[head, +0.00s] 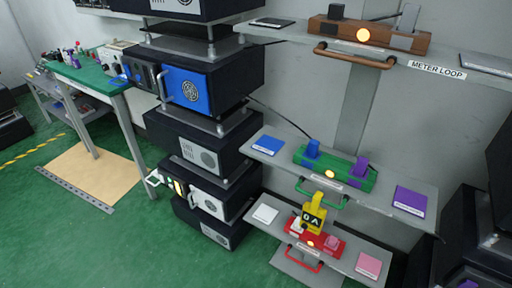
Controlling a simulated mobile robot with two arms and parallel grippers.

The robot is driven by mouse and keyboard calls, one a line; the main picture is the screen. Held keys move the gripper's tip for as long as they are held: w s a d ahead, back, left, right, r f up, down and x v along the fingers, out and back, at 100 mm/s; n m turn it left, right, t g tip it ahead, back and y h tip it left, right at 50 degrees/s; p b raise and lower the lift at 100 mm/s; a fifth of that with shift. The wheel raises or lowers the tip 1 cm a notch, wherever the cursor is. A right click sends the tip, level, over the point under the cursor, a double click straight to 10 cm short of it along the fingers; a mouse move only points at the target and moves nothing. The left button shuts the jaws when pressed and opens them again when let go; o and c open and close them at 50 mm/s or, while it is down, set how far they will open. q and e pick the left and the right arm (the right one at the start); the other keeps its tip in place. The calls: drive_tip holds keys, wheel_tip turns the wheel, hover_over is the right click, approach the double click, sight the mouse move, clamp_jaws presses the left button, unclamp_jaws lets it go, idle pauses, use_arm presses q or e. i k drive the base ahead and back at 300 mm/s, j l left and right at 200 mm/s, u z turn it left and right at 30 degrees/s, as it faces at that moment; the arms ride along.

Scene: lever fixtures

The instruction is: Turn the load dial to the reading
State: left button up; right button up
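No load dial can be made out for certain in the head view. A yellow meter-like block (313,213) stands upright at the back of the lower wall shelf, with a dark face that appears to read "0 A". Just in front of it is a red lever fixture (328,243) with a white lever, a pink lever and a lit yellow lamp. A green lever fixture (352,180) with blue and purple levers sits on the middle shelf. A brown fixture (390,41) with dark and grey levers sits on the top shelf, near a "METER LOOP" label (436,69). Neither gripper shows.
A black equipment rack (197,127) with a blue panel (186,92) and protruding handles stands left of the shelves. A green-topped workbench (92,74) is at the far left. Dark equipment (476,243) fills the right edge. Green floor (120,240) is open at lower left.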

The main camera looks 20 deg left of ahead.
sight(105, 66)
drive_tip(key=j+u, duration=0.15)
drive_tip(key=j, duration=0.25)
drive_tip(key=i+j+u, duration=0.2)
drive_tip(key=j, duration=0.15)
drive_tip(key=j+u, duration=0.15)
drive_tip(key=j, duration=0.25)
drive_tip(key=i+j+u, duration=0.15)
drive_tip(key=j, duration=0.25)
drive_tip(key=i+j+u, duration=0.2)
drive_tip(key=j, duration=0.15)
drive_tip(key=j+u, duration=0.15)
drive_tip(key=j, duration=0.2)
drive_tip(key=i, duration=0.05)
